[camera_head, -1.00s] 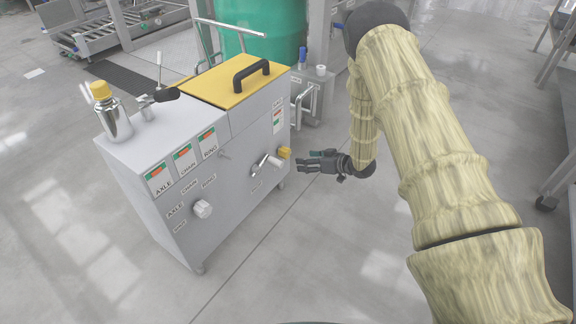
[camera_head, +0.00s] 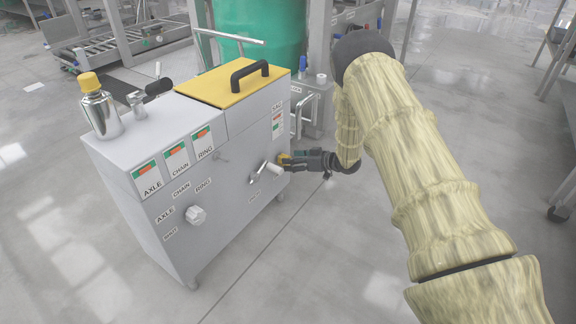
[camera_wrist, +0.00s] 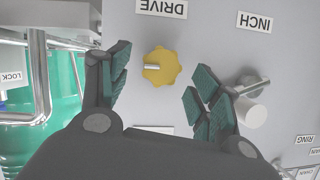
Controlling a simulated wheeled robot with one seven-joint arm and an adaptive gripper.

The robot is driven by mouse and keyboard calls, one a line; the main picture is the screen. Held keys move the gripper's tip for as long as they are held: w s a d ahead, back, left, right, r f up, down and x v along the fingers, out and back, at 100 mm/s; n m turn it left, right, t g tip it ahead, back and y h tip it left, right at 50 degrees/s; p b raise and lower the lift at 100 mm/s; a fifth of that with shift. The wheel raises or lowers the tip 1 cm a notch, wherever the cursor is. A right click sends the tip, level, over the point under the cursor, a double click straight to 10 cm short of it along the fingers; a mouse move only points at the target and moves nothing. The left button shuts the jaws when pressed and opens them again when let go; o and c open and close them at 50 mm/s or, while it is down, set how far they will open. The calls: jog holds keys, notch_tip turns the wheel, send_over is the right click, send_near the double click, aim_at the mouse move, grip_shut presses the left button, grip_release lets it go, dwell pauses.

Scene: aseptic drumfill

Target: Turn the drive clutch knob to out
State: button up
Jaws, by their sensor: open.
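The yellow drive clutch knob (camera_wrist: 161,67) sits on the grey panel in the wrist view, beneath an upside-down DRIVE label (camera_wrist: 162,8). A pale pointer bar on the knob points to the left in that view. My gripper (camera_wrist: 155,90) is open, with one finger on each side of the knob and apart from it. In the head view my gripper (camera_head: 291,160) is at the right side of the grey cabinet (camera_head: 235,165), and the yellow knob (camera_head: 284,158) shows only partly at its tips. An OUT label cannot be made out.
A crank with a white handle (camera_wrist: 250,112) is close beside the right finger, under the INCH label (camera_wrist: 255,22). A white knob (camera_head: 196,215) is lower on the cabinet. A silver bottle (camera_head: 100,112) stands on top.

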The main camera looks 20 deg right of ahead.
jog(key=shift+b+x, duration=0.5)
jog(key=shift+x, duration=1.15)
jog(key=shift+c, duration=0.2)
jog(key=c, duration=1)
